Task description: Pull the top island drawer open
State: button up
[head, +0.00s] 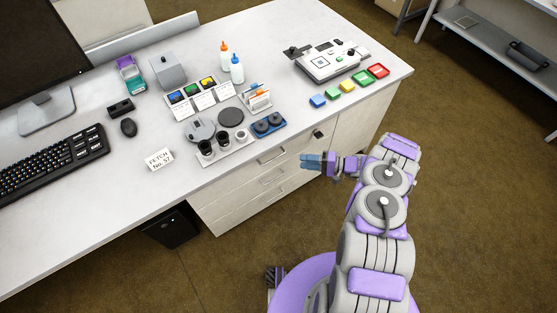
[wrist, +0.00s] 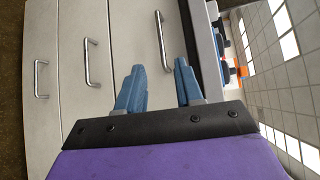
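The island's drawer stack has three pale fronts, all looking flush. The top drawer (head: 257,170) has a metal bar handle (head: 272,157). The wrist view is turned sideways, with the top drawer's front (wrist: 138,30) rightmost and its handle (wrist: 162,40) upright in the picture. My gripper (head: 309,162) is in front of the island, to the right of the handle in the head view. In the wrist view the blue fingers of my gripper (wrist: 160,75) are spread and empty. The handle's near end shows between the fingertips; I cannot tell the depth gap.
Below are the middle drawer handle (wrist: 91,62) and bottom drawer handle (wrist: 41,79). The countertop (head: 330,110) overhangs the drawers and carries bottles, coloured trays and a white instrument (head: 328,60). A black bin (head: 170,228) stands under the desk. The floor (head: 470,200) to the right is clear.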

jog(key=b+x, duration=0.2)
jog(key=x, duration=0.9)
jog(key=shift+a, duration=0.25)
jog(key=shift+w, duration=0.1)
jog(key=shift+c, duration=0.5)
jog(key=shift+f, duration=0.1)
grip_shut()
